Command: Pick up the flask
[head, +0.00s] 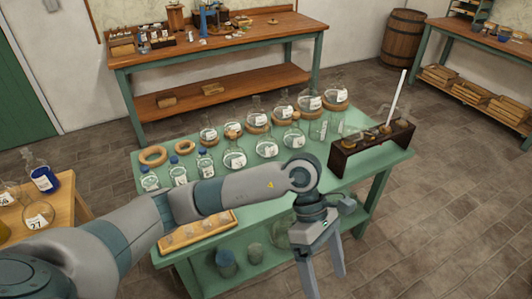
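Several clear glass flasks with white labels stand on the green table (262,187); which one the task means cannot be told. One round flask (234,157) is near the table's middle, with another (267,147) to its right and one (293,138) further right. Others at the back, such as this flask (336,95), sit in cork rings. My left gripper (326,284) points down at the table's front side, its two fingers apart with nothing between them. It is apart from the flasks. My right gripper is not in view.
A dark wooden rack (372,148) with a tall white rod stands at the table's right. Small blue-capped bottles (178,172) and empty cork rings (153,156) are at the left. A wooden tray (197,231) lies at the front, partly behind my arm. Glassware also stands on the lower shelf (255,255).

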